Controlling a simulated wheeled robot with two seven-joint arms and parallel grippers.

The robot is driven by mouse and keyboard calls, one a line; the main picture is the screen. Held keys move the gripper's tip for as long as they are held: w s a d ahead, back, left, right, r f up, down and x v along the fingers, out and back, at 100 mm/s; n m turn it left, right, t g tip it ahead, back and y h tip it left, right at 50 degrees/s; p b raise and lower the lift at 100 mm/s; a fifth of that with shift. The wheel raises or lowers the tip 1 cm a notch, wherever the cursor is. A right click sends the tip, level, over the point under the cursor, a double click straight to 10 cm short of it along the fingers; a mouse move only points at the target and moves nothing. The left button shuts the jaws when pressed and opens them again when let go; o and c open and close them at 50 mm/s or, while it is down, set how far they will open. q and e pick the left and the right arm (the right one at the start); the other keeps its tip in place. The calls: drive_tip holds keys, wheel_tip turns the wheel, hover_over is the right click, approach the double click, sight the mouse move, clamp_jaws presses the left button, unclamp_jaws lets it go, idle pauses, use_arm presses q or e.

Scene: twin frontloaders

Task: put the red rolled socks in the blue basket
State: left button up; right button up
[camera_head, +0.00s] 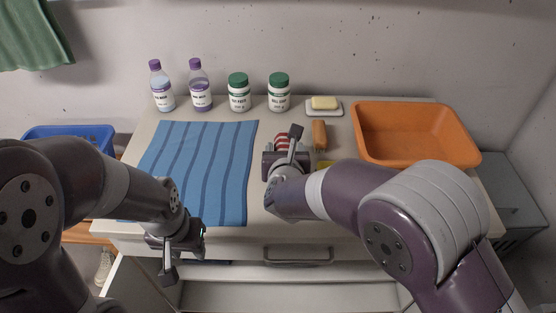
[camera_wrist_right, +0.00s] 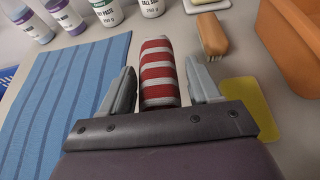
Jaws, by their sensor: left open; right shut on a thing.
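The red rolled socks (camera_head: 281,141), red with white stripes, are on the counter towards the back middle; they also show in the right wrist view (camera_wrist_right: 158,75). My right gripper (camera_head: 285,153) is shut on the socks, with one finger on each side of them. The blue basket (camera_head: 72,131) is at the far left, beyond the counter's left edge, and is partly hidden by my left arm. My left gripper (camera_head: 183,252) is open and empty near the counter's front edge, above an open drawer.
A blue striped cloth (camera_head: 217,160) covers the counter's left part. Bottles (camera_head: 200,88) and green-lidded jars (camera_head: 239,95) stand along the back. A soap dish (camera_head: 324,110), a brush (camera_head: 319,134), a yellow sponge (camera_wrist_right: 247,108) and an orange bin (camera_head: 378,155) are to the right.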

drive_tip(key=shift+w+a+f, duration=1)
drive_tip(key=shift+w+a, duration=0.15)
drive_tip(key=shift+w, duration=0.05)
wheel_tip(320, 180, down, 4)
drive_tip(key=shift+r, duration=0.15)
drive_tip(key=shift+w+a+f, duration=0.1)
drive_tip(key=shift+f, duration=0.15)
